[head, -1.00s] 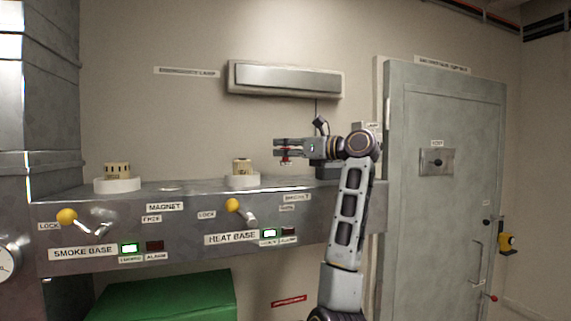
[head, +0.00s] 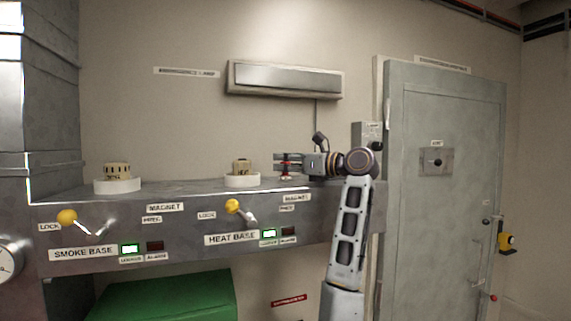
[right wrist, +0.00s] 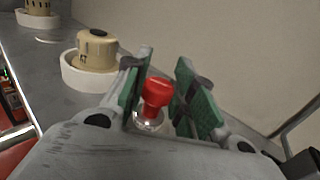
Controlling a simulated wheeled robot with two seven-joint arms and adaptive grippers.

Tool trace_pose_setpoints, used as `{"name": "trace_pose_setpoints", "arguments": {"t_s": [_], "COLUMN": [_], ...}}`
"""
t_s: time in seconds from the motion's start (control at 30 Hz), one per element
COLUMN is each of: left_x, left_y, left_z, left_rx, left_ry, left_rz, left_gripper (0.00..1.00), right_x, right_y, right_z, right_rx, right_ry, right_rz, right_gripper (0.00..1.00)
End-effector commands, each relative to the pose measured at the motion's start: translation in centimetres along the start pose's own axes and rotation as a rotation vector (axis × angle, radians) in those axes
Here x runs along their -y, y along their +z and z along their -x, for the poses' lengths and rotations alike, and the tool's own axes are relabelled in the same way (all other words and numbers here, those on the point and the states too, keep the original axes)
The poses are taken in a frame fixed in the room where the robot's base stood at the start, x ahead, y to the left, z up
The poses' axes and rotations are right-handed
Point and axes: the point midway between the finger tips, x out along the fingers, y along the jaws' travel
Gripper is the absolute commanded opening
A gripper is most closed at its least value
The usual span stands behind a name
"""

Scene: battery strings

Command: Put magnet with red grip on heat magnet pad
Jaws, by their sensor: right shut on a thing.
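The magnet with red grip (right wrist: 157,92) is between the green-padded fingers of my right gripper (head: 281,163). Its red knob is up and its shiny round base (right wrist: 150,122) is below. In the head view my right gripper reaches in from the right, low over the grey console top, right of the heat base detector. The magnet appears at or just above the surface there, above the right-hand magnet label (head: 296,198). I cannot tell whether it touches. The heat magnet pad itself is not clearly seen. My left gripper is not in view.
A tan detector on a white heat base (head: 242,181) stands just left of my right gripper. A similar smoke base (head: 117,186) is farther left. Yellow-knobbed levers (head: 232,205) stick out of the console front (head: 180,240). The wall is close behind.

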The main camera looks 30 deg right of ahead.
Motion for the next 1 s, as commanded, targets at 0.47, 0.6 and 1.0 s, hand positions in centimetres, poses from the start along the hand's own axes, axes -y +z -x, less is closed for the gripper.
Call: {"name": "trace_pose_setpoints", "arguments": {"t_s": [0.47, 0.6, 1.0], "left_x": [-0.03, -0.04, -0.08], "left_y": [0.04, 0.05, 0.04], "left_z": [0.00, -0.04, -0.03], "left_rx": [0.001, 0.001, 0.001], "left_ry": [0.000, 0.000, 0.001], "left_rz": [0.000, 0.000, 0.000], "left_gripper": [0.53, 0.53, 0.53], "right_x": [-0.02, -0.02, -0.01], "right_y": [-0.49, -0.64, -0.61], "right_z": [0.03, 0.02, 0.03], "right_rx": [0.001, 0.001, 0.001], "right_ry": [0.000, 0.000, 0.000], "right_rz": [0.000, 0.000, 0.000], "right_gripper": [0.02, 0.32, 0.47]}}
